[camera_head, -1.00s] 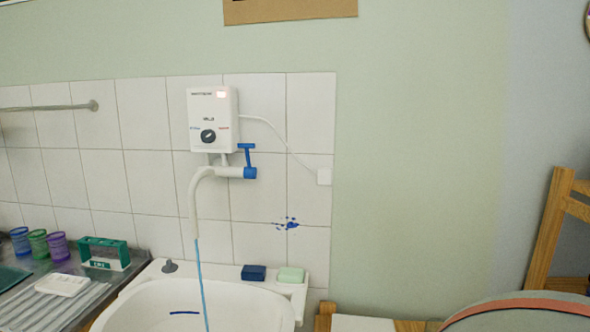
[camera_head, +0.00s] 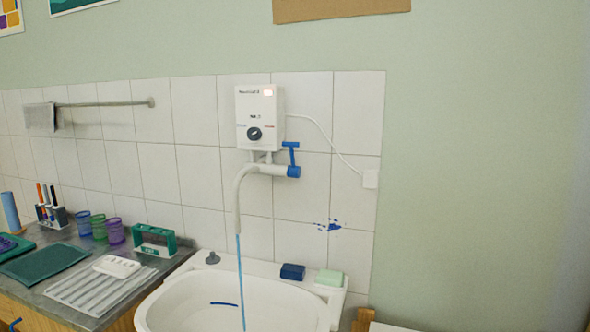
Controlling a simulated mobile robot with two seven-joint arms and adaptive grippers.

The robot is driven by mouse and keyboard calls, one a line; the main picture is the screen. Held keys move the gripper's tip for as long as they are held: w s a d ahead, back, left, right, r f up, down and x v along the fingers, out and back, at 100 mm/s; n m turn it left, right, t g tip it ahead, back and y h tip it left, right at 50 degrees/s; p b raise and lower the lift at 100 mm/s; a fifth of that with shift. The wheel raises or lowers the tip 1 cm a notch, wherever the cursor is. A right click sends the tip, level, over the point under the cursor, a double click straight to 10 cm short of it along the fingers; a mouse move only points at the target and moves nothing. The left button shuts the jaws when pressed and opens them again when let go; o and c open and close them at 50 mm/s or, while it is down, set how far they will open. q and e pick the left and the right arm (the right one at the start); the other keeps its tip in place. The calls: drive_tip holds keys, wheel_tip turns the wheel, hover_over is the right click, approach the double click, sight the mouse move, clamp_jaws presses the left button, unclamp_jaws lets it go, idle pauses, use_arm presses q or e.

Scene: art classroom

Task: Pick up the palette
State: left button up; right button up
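A small white flat piece (camera_head: 117,266) with marks on its top lies on the ribbed grey drainboard (camera_head: 85,297), left of the sink. It may be the palette, but it is too small to be sure. Nothing covers it. Neither of my grippers is in view.
A white sink (camera_head: 165,310) with water running from a wall heater (camera_head: 260,118) stands at the bottom middle. On the counter are a green holder (camera_head: 155,241), coloured cups (camera_head: 115,231), a dark green mat (camera_head: 42,262) and a pen stand (camera_head: 52,216). Blue (camera_head: 292,271) and green (camera_head: 329,277) blocks lie on the sink's back ledge.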

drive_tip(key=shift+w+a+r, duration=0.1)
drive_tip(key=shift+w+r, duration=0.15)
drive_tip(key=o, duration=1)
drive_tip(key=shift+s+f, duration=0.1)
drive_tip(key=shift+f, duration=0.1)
